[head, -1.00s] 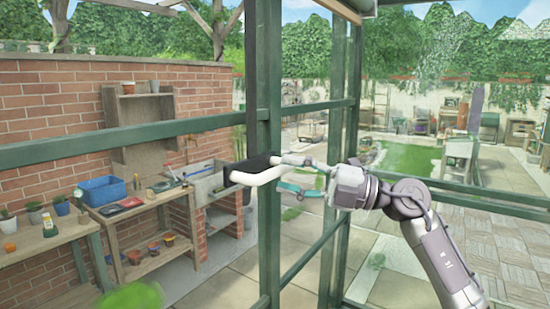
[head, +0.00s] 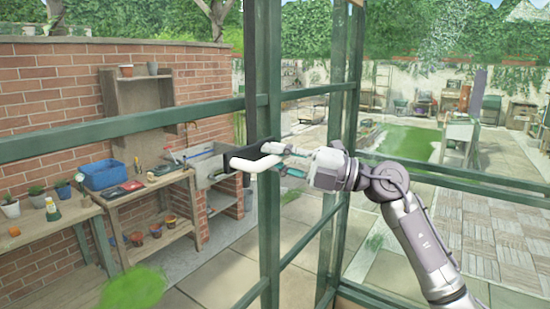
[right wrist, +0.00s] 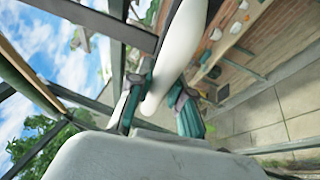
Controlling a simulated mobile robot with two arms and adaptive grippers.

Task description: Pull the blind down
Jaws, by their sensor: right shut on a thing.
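A white curved handle (head: 255,163) with a black part beside it shows in front of the green window post in the head view. I take it for the blind's pull handle. My right gripper (head: 277,160) reaches it from the right and is shut on it. In the right wrist view the white handle (right wrist: 178,55) passes between the teal fingers of the right gripper (right wrist: 158,105). A dark vertical strip (head: 250,60) runs along the post above the handle. The blind's fabric cannot be made out. My left gripper is not in view.
The green frame post (head: 268,220) stands right behind the handle, with a rail (head: 120,133) crossing to the left. Beyond the frame are a wooden bench (head: 150,188) with a blue tub (head: 101,175), a brick wall (head: 50,90) and open paving.

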